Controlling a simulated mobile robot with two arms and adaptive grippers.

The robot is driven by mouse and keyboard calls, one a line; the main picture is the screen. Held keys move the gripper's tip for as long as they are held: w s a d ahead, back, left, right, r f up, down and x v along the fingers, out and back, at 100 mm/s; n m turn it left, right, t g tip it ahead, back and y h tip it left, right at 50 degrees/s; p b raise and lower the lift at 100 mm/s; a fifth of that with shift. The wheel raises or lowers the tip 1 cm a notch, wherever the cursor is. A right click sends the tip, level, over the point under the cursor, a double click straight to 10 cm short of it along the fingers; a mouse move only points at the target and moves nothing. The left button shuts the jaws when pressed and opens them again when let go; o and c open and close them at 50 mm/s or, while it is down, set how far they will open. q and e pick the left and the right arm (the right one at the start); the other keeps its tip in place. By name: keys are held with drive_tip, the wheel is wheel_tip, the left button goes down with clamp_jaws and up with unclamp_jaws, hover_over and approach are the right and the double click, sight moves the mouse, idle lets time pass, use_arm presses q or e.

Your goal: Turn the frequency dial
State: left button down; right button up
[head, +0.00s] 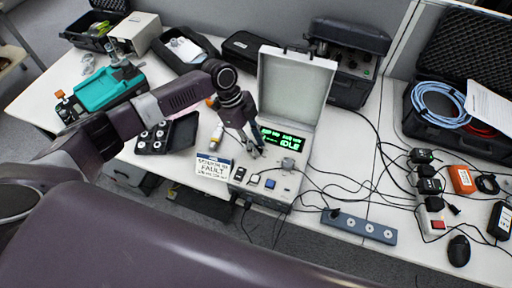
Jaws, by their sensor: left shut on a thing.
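The calibration unit is an open pale case (300,85) with a green lit display (284,140) that reads IDLE. My left gripper (256,152) reaches down to the panel just left of and below the display. It is shut on the small frequency dial there, which its fingers mostly hide. A grey round part (288,164) sits to the right on the panel. A blue button (270,183) and dark switches (240,174) lie along the front. My right gripper is not in view.
A FAULT card (213,168) stands left of the unit. A tray of round parts (180,135) and a teal device (108,90) are further left. Cables, a power strip (358,227) and a black mouse (459,250) are to the right.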

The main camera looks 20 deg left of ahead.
use_arm(q)
drive_tip(key=m+b, duration=0.1)
drive_tip(key=m+g+b, duration=0.1)
drive_tip(key=m, duration=0.1)
drive_tip(key=shift+w+f+m+y, duration=0.15)
drive_tip(key=shift+m+y, duration=0.15)
drive_tip(key=shift+m+g+b, duration=0.3)
drive_tip(key=shift+m+b, duration=0.3)
drive_tip(key=c, duration=1.7)
unclamp_jaws()
drive_tip(key=shift+o, duration=0.2)
drive_tip(key=v, duration=1.2)
drive_tip(key=shift+w+d, duration=0.1)
drive_tip(key=shift+w, duration=0.05)
